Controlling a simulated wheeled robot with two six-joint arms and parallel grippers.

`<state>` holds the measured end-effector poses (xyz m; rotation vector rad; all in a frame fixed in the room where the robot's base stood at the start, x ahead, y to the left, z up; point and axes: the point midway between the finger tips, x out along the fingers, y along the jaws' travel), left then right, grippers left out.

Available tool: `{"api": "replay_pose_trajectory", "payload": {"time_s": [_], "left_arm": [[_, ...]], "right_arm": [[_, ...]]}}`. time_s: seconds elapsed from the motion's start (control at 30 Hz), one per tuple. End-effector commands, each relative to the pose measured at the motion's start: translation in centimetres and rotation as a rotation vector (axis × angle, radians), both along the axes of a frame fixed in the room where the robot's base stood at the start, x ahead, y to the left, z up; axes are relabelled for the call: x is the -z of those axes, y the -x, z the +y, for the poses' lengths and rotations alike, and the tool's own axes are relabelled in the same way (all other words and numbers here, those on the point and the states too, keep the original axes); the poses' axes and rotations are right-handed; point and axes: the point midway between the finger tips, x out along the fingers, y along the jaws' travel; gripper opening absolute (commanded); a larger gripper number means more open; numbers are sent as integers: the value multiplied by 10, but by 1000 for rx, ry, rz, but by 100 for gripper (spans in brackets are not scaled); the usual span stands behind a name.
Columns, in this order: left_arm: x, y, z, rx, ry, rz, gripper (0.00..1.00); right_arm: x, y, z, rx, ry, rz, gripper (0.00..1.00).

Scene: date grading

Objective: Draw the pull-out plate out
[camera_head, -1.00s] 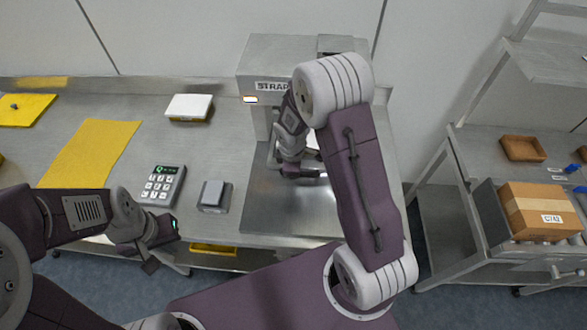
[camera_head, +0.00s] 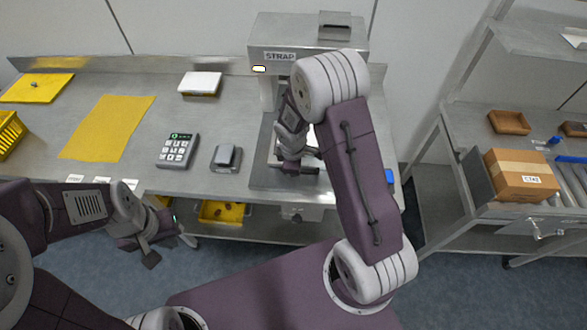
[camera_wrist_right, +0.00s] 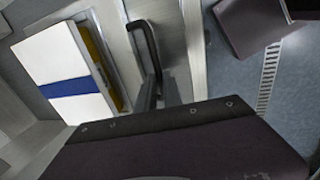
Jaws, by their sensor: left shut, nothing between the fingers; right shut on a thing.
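The strapping machine (camera_head: 308,38), marked STRAP, stands on the steel bench with its open mouth toward me. My right gripper (camera_head: 298,169) is low in front of this mouth; my arm covers much of it. In the right wrist view, my right gripper (camera_wrist_right: 160,95) is shut on the black bar handle (camera_wrist_right: 145,42) of the pull-out plate (camera_wrist_right: 112,25). A white box with a blue band (camera_wrist_right: 68,75) lies beside the handle, with something yellow along its side. My left gripper (camera_head: 150,252) is shut and empty, in front of the bench's front edge.
A keypad (camera_head: 178,150), a small grey device (camera_head: 226,158) and a white-topped scale (camera_head: 200,83) stand left of the machine. A yellow mat (camera_head: 107,128) lies further left. A yellow bin (camera_head: 222,212) sits below the bench. A cart with a cardboard box (camera_head: 520,174) stands at right.

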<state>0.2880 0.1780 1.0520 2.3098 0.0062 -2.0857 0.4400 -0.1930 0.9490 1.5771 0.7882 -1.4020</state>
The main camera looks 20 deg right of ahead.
Motion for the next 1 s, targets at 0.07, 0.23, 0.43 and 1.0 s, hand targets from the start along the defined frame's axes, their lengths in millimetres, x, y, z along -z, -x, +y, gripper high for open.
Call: {"api": "replay_pose_trajectory", "payload": {"time_s": [0.07,0.23,0.43,1.0], "left_arm": [[0,0,0,0,0,0,0],[0,0,0,0,0,0,0],[0,0,0,0,0,0,0],[-4,0,0,0,0,0,0]], "right_arm": [[-1,-1,0,0,-1,-5,0],[-1,-1,0,0,0,-4,33],[-1,-1,0,0,0,-1,33],[-88,15,8,1,-1,-4,33]]}}
